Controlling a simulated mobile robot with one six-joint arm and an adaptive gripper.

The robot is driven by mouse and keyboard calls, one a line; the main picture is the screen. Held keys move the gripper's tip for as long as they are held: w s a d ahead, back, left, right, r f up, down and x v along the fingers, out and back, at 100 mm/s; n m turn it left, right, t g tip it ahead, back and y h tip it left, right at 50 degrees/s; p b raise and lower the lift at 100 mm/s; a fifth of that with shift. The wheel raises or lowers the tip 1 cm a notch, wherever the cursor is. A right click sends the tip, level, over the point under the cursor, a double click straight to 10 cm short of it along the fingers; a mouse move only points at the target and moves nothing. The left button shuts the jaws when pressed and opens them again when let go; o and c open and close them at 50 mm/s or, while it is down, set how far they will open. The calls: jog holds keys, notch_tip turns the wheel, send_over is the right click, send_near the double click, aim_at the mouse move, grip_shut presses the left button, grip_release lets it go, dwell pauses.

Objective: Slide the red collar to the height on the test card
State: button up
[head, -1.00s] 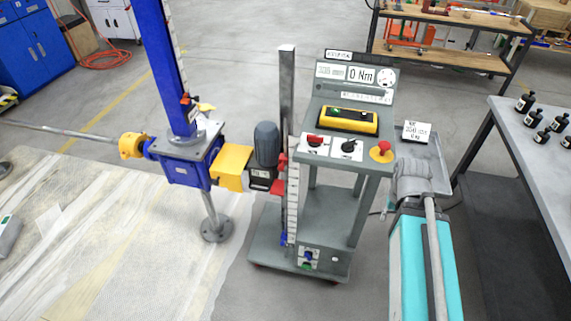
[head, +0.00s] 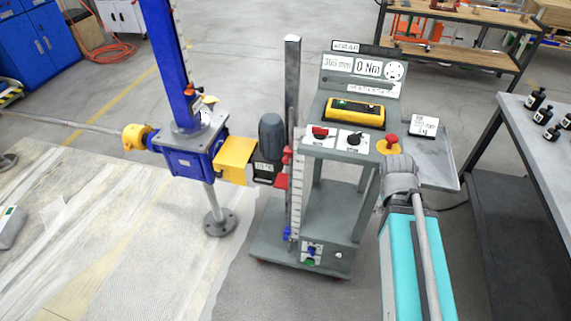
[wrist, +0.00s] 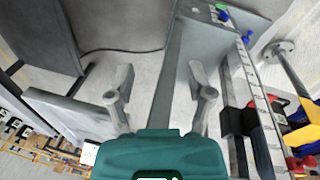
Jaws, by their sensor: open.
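The red collar (head: 287,154) sits partway up the upright white scale (head: 296,205) on the left side of the grey test stand. A blue marker (head: 287,233) is near the scale's foot. The test card (head: 425,121) is a small white card on the grey side tray at the stand's right; its writing is too small to read. In the wrist view my gripper (wrist: 160,92) is open, with nothing between its fingers. The scale (wrist: 250,75) runs along the right there, clear of the fingers. In the head view my arm is right of the stand.
A blue screw jack (head: 188,155) with a yellow coupling stands left of the stand. The console carries a yellow meter (head: 355,111), switches and a red stop button (head: 390,141). A workbench (head: 530,150) with black bottles is at the right. Open floor lies in front of the stand.

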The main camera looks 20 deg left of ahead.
jog(key=w+a+f+n+t+h+b, duration=0.3)
jog(key=a+n+b, duration=0.2)
jog(key=a+n, duration=0.15)
jog(key=n+t+y+b, duration=0.4)
jog(key=n+t+b, duration=1)
jog(key=n, duration=1)
send_near(285, 162)
jog(key=s, duration=0.3)
jog(key=shift+a, duration=0.35)
jog(key=w, duration=0.9)
jog(key=w+d, duration=0.1)
jog(key=w, duration=0.3)
jog(key=shift+w, duration=0.4)
jog(key=shift+c, duration=0.3)
grip_shut()
